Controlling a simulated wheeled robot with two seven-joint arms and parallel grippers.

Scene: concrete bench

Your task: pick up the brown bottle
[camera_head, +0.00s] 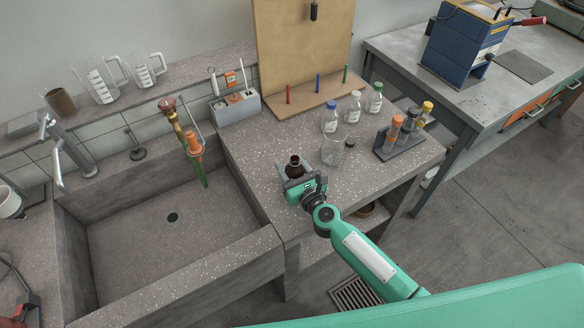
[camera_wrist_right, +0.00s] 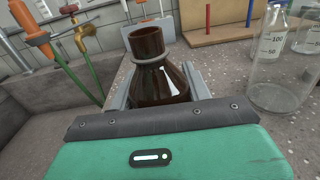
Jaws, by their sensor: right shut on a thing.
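The brown bottle (camera_head: 294,167) stands upright on the bench near the sink's right edge in the head view. It is open-necked and glossy brown. My right gripper (camera_head: 291,178) is shut on it, with one finger on each side. In the right wrist view, the bottle (camera_wrist_right: 158,75) sits between the two grey fingers (camera_wrist_right: 160,90), and its lower part is hidden behind the gripper body. I cannot tell whether its base touches the bench. My left gripper is not in view.
A clear beaker (camera_head: 334,149) stands just right of the bottle. Several capped clear bottles (camera_head: 330,118) stand behind it, and a dark rack (camera_head: 398,141) holds capped tubes at the right.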

